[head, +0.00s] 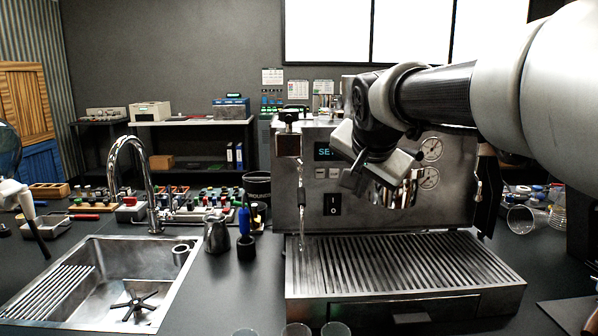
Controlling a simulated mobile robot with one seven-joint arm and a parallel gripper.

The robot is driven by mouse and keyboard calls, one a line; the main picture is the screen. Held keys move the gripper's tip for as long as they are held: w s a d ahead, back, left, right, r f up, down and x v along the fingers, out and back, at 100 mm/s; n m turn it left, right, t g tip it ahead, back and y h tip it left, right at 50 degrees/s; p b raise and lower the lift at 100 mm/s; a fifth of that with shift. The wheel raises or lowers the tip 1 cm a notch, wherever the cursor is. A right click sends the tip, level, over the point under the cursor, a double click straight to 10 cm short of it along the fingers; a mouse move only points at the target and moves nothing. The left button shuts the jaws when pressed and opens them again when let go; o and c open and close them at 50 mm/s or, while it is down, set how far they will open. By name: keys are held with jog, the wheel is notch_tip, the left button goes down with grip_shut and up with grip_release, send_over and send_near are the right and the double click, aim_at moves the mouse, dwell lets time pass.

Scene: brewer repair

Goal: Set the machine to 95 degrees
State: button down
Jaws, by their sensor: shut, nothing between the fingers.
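The machine (300,212) is a metal espresso brewer on the dark counter. Its dark display (323,152) shows blue-green characters that start with "SE"; the rest is hidden behind my gripper. Small light buttons (320,173) sit in a row below the display, and a black rocker switch (333,204) is lower down. My gripper (352,181) is shut and empty in front of the panel, just right of the visible buttons. It hides part of the panel, and I cannot tell whether it touches a button.
The slatted drip tray (400,262) extends in front of the machine. A steel sink (110,285) with a tall tap (150,190) is at the left. A steel pitcher (217,233) stands between them. Glasses (297,329) stand at the front edge. A tipped glass (522,219) lies at the right.

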jog(key=w+p, duration=0.3)
jog(key=w, duration=0.4)
jog(key=shift+w, duration=0.2)
dwell(1.9)
jog(key=shift+w, duration=0.3)
jog(key=shift+w+p, duration=0.4)
jog(key=shift+w, duration=0.05)
dwell(0.7)
jog(key=shift+s, duration=0.1)
jog(key=shift+s+b, duration=0.55)
jog(key=shift+s, duration=0.25)
jog(key=shift+s+b, duration=1.3)
jog(key=shift+s, duration=1.2)
